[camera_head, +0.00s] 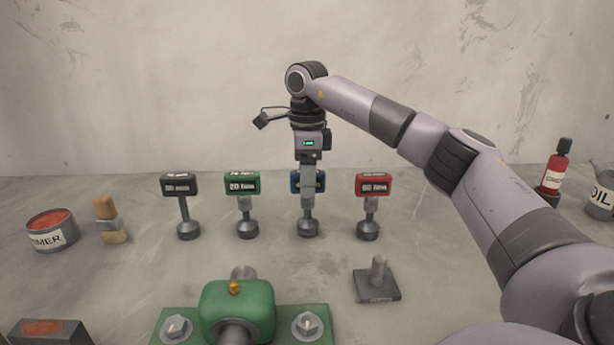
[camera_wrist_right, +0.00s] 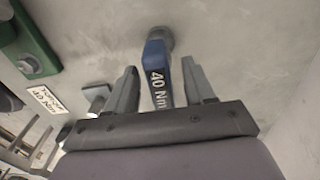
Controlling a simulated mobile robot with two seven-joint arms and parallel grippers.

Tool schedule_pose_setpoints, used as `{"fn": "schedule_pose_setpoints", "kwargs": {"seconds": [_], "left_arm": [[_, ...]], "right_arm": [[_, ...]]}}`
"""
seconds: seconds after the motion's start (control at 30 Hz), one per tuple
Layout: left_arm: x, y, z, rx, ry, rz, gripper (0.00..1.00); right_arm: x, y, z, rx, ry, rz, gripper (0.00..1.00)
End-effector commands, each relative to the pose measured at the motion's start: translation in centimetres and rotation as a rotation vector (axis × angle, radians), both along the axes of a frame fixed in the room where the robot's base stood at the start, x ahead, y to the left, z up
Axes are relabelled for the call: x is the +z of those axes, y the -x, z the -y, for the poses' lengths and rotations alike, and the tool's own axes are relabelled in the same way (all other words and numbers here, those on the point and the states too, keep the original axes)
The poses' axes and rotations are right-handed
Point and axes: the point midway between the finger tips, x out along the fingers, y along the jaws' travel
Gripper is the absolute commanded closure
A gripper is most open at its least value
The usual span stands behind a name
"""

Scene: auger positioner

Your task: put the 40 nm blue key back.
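The blue 40 Nm key (camera_head: 296,182) stands upright in the row of keys at the back, between the green and red ones, its foot on the table. My right gripper (camera_head: 308,180) points down over it and hides the middle of its handle. In the right wrist view the blue handle (camera_wrist_right: 155,60), lettered 40 Nm, lies between the two fingers of the gripper (camera_wrist_right: 159,72). A gap shows on each side of the handle, so the gripper is open around it. My left gripper is not in view.
A black key (camera_head: 180,186), a green key (camera_head: 242,185) and a red key (camera_head: 372,186) stand in the same row. In front are a green clamp block (camera_head: 237,305) and a grey plate with a peg (camera_head: 376,287). A tin, a brush and bottles stand at the sides.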

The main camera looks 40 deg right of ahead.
Motion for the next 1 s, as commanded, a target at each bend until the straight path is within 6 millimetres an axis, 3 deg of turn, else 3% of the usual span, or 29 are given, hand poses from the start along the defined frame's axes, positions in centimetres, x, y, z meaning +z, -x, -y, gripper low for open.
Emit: {"fn": "schedule_pose_setpoints", "kwargs": {"seconds": [0.37, 0.47, 0.8, 1.0], "left_arm": [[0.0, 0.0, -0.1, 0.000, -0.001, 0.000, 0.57], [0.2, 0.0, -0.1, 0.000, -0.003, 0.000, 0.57], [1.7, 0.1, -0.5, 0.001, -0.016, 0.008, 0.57], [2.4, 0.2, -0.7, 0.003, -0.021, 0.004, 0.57]], "right_arm": [[0.7, 0.0, 0.0, 0.000, 0.000, 0.001, 0.47], [2.1, -0.1, -0.1, 0.001, 0.000, 0.004, 0.47], [9.7, 0.0, 0.0, -0.001, 0.000, 0.004, 0.47], [11.9, 0.0, 0.0, 0.000, 0.001, 0.001, 0.47]]}}
